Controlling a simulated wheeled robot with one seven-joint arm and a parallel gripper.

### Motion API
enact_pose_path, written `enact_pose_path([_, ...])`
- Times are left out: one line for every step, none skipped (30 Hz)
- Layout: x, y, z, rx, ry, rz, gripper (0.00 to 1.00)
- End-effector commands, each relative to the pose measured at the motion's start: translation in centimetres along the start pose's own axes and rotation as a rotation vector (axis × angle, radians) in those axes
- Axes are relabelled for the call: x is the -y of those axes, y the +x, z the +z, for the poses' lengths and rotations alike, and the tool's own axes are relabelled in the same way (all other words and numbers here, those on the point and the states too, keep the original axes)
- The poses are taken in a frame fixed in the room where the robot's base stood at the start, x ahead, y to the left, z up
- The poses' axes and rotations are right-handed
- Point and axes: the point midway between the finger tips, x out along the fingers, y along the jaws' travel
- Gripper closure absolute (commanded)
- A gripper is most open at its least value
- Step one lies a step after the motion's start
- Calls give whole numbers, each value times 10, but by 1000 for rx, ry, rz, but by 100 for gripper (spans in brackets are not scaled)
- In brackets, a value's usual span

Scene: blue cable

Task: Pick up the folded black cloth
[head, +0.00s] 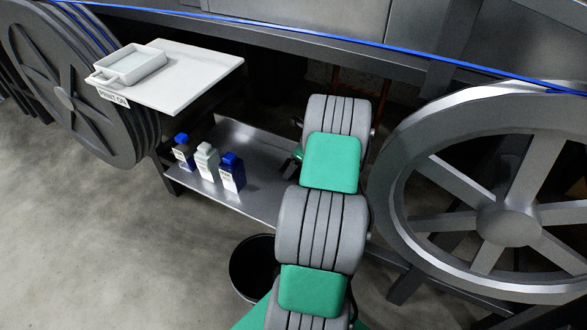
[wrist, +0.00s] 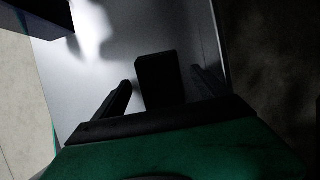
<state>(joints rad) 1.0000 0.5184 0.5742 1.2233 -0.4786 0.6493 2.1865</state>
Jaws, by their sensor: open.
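The folded black cloth (wrist: 158,76) shows in the wrist view as a dark, nearly rectangular block on the grey metal shelf (wrist: 105,62). My gripper (wrist: 161,78) is open, with one dark finger on each side of the block and a gap on both sides. The near end of the block is hidden by the gripper body. In the head view my arm covers the cloth and most of the gripper, over the right part of the low shelf (head: 262,203).
Bottles with blue and white parts, including a blue one (head: 232,172), stand on the shelf left of my arm. A white board (head: 205,75) with a tray (head: 130,64) is above. A black bin (head: 252,268) stands in front. A large metal wheel (head: 505,225) is at right.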

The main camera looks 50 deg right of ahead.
Motion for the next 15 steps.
enact_pose_path([0, 0, 0, 0, 0, 0, 15])
enact_pose_path([0, 1, 0, 0, 0, 1, 15])
enact_pose_path([0, 1, 0, 0, 0, 1, 15])
enact_pose_path([0, 1, -1, 0, 0, 1, 15])
enact_pose_path([0, 2, -1, -1, 0, 1, 15])
enact_pose_path([0, 2, -1, -1, 0, 1, 15])
enact_pose_path([-1, 3, -1, -1, 0, 2, 15])
enact_pose_path([-1, 3, -2, -1, 0, 2, 15])
enact_pose_path([-1, 4, -2, -1, 0, 2, 15])
enact_pose_path([0, 4, -2, -1, 0, 1, 15])
enact_pose_path([0, 4, -2, -1, 0, 1, 15])
enact_pose_path([0, 4, -2, 0, 0, 1, 15])
enact_pose_path([0, 5, -2, 0, 0, 1, 15])
enact_pose_path([0, 5, -2, 0, 0, 1, 15])
enact_pose_path([0, 5, -2, 0, 0, 1, 15])
